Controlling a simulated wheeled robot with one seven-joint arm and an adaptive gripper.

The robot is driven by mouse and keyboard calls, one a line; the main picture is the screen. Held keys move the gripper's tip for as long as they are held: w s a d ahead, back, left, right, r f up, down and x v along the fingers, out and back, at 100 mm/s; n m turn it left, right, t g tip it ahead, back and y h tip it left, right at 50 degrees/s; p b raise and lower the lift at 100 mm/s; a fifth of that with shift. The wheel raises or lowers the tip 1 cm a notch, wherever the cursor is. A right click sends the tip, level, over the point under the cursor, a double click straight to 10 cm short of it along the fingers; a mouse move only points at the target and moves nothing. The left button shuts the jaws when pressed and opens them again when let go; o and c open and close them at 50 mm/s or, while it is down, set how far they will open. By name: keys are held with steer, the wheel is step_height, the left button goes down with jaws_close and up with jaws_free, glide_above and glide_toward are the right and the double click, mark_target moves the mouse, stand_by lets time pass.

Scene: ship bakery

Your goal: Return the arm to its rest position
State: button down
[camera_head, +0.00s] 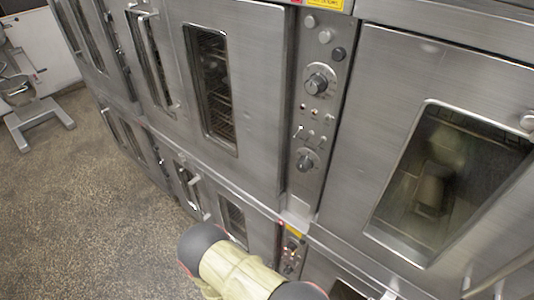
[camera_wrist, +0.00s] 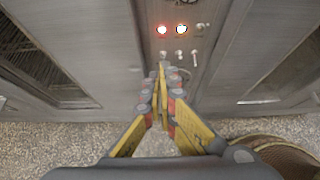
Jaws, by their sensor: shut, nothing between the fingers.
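My gripper (camera_wrist: 162,68) shows in the wrist view, with yellow and grey fingers whose tips meet at the middle of the picture. It is shut and holds nothing. In the head view my pale arm link with dark joints is at the bottom middle, and the gripper itself is out of sight there.
Steel ovens (camera_head: 240,110) with windowed doors and handles stand in a stacked row close before me. A knobbed control panel (camera_head: 318,90) sits between doors. Speckled floor (camera_head: 80,200) is free at the left. A metal stand (camera_head: 38,120) is at the far left.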

steer(key=s+d+r+m+g+h, duration=0.3)
steer(key=s+d+r+m+g, duration=0.3)
steer(key=s, duration=0.3)
steer(key=s+d+r+m+g+y, duration=0.1)
steer(key=s+r+m+y, duration=0.3)
steer(key=r, duration=0.7)
steer(key=d+r+m+g+y, duration=0.1)
steer(key=d+r+m, duration=0.1)
steer(key=r+m, duration=0.7)
steer(key=s+d+r+m+g+y, duration=0.1)
steer(key=s+r+m+g+y, duration=0.15)
steer(key=r, duration=1.05)
steer(key=s+d+r+m+t+y, duration=0.1)
steer(key=d+r+m+t, duration=0.2)
steer(key=r, duration=0.6)
steer(key=s+d+r+m+t+y, duration=0.1)
steer(key=d+r+m+t, duration=0.2)
steer(key=d+r, duration=0.3)
step_height(320, 180, up, 3)
steer(key=shift+f+m+t+y, duration=0.1)
steer(key=shift+m+t+y, duration=0.25)
steer(key=shift+t, duration=0.3)
